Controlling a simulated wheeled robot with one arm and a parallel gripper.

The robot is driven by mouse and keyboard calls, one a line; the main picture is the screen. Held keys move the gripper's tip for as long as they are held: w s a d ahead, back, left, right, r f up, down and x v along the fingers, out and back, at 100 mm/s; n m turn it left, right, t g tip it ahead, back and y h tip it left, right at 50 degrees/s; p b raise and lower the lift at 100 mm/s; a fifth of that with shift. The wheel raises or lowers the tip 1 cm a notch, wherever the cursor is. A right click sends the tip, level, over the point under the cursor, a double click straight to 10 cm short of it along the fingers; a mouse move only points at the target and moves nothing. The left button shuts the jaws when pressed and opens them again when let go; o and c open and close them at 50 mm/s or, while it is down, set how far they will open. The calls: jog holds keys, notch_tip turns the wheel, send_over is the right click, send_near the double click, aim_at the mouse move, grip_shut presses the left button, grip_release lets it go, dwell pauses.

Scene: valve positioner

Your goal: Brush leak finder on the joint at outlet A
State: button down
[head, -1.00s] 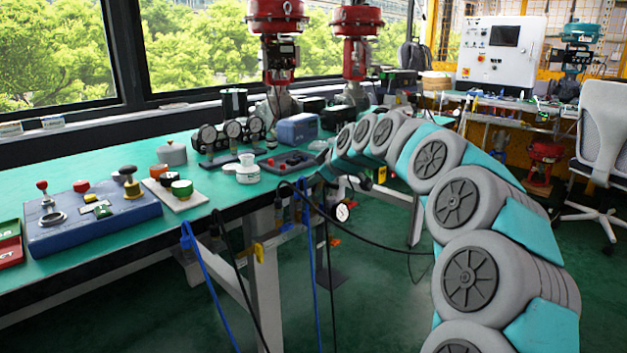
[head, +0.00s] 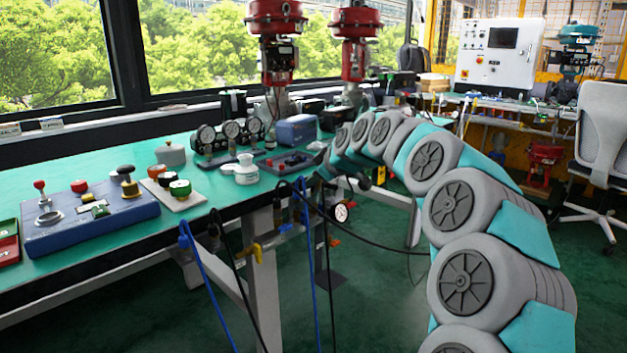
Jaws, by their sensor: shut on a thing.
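My arm reaches from the lower right up to the bench's front edge, where its far links bend down. My gripper is hidden behind these links, so neither its jaws nor anything in them shows. A small white pot (head: 245,171) with a narrower neck stands on the green bench; it may be the leak finder pot, but no label is readable. No brush can be made out. Fittings and hoses, with a small round gauge (head: 341,212), hang below the bench edge beside my arm. I cannot tell which fitting is outlet A.
The green bench (head: 110,172) holds a blue box with knobs (head: 90,221), a plate with coloured caps (head: 176,196), several gauges (head: 231,130) and a dark tray (head: 284,163). Blue and black hoses hang in front. A grey chair (head: 601,130) stands right; floor between is open.

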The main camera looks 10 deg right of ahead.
jog(key=shift+s+a+r, duration=0.1)
jog(key=s+r, duration=0.2)
jog(key=s+r+b, duration=0.1)
jog(key=s, duration=0.1)
jog(key=shift+s+r, duration=0.25)
jog(key=shift+r, duration=0.1)
dwell(0.7)
jog(key=shift+d, duration=0.2)
